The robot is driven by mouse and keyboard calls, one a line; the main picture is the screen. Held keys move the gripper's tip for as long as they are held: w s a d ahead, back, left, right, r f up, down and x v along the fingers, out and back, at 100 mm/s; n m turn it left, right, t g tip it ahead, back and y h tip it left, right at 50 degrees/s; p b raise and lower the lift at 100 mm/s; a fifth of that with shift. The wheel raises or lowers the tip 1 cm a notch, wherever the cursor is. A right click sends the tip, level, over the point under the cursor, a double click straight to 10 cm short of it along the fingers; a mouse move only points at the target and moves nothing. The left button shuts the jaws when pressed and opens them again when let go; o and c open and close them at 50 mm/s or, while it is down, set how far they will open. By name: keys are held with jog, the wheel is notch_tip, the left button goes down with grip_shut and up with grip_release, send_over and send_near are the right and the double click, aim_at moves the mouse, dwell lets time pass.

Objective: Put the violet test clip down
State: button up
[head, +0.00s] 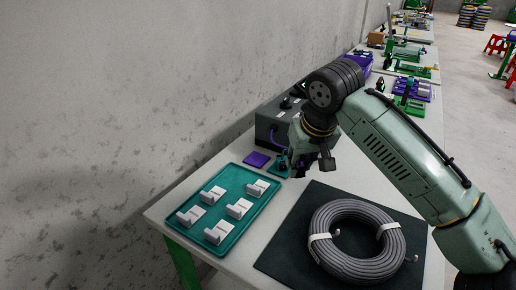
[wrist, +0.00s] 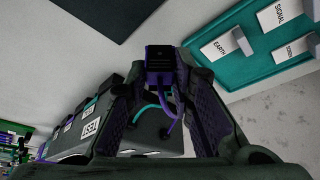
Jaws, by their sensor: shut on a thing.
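The violet test clip (wrist: 160,77) shows in the wrist view between the fingertips, with a dark block at its end. My gripper (wrist: 160,85) is shut on it. A violet lead hangs from the clip between the fingers. In the head view my gripper (head: 312,164) hangs over the table, right of a flat violet pad (head: 257,160) and near a small teal pad (head: 279,166). The clip is mostly hidden by the fingers there. The grey test box (head: 268,129) stands behind the pads; its TEST label shows in the wrist view (wrist: 88,133).
A teal tray (head: 215,242) with several white labelled blocks lies at the front left. A black mat (head: 290,258) carries a grey cable coil (head: 330,262) with white ties. A concrete wall runs along the left. Bare table shows between tray and mat.

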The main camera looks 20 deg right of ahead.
jog(key=shift+w, duration=0.35)
jog(key=w+a+p, duration=0.1)
jog(key=w, duration=0.4)
jog(key=w+a+p, duration=0.1)
jog(key=w+a, duration=0.1)
jog(key=w, duration=0.2)
jog(key=w+a+f+p, duration=0.1)
jog(key=w, duration=0.4)
jog(key=shift+w+a+f+p, duration=0.1)
jog(key=shift+w+a+p, duration=0.25)
jog(key=shift+a, duration=0.05)
jog(key=shift+w+f+p, duration=0.1)
jog(key=shift+f+p, duration=0.3)
jog(key=shift+f, duration=1.45)
jog(key=o, duration=0.3)
jog(key=shift+f, duration=0.1)
jog(key=o, duration=0.5)
jog(key=b+v, duration=0.1)
jog(key=v, duration=1.1)
